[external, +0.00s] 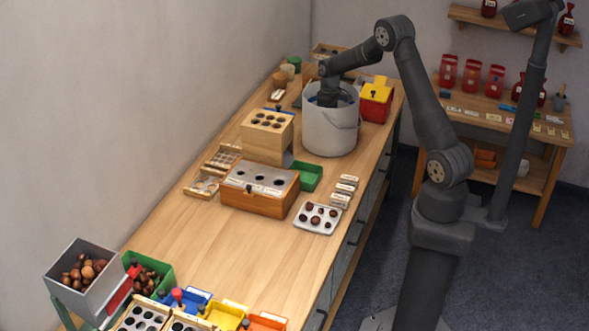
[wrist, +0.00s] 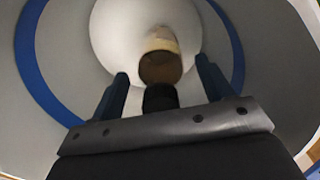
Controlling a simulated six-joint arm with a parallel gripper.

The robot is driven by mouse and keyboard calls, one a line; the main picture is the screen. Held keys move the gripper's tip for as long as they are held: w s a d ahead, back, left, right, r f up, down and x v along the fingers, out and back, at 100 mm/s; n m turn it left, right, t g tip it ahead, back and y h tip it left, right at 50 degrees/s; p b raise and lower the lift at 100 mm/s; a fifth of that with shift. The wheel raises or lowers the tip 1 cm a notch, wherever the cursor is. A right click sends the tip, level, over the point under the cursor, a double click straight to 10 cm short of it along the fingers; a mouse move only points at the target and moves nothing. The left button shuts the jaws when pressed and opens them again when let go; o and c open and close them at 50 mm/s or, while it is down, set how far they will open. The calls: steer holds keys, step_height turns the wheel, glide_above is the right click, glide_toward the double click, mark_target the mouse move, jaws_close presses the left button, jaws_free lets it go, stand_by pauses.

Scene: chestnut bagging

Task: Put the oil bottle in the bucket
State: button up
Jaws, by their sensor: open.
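The bucket (external: 329,132) is light grey and stands upright toward the far right of the workbench. My gripper (external: 327,98) reaches down into its mouth, and its fingertips are hidden by the wall in the external view. In the wrist view my gripper (wrist: 162,72) is open, with its two blue-grey fingers apart. The oil bottle (wrist: 160,68), brown with a cream part and a dark end, shows between and beyond the fingers, inside the bucket (wrist: 60,50). A gap shows on both sides of it. The bottle is hidden in the external view.
A red and yellow box (external: 375,100) stands close to the bucket's right. A wooden block with holes (external: 267,135), an orange-brown box (external: 259,190) and a green tray (external: 308,177) lie nearer. Bare bench (external: 215,250) shows at the front middle.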

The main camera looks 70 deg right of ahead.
steer(key=shift+r, duration=0.15)
step_height(320, 180, up, 12)
steer(key=shift+r, duration=0.1)
stand_by(0.5)
step_height(320, 180, down, 13)
steer(key=shift+r, duration=2.2)
steer(key=shift+f, duration=0.1)
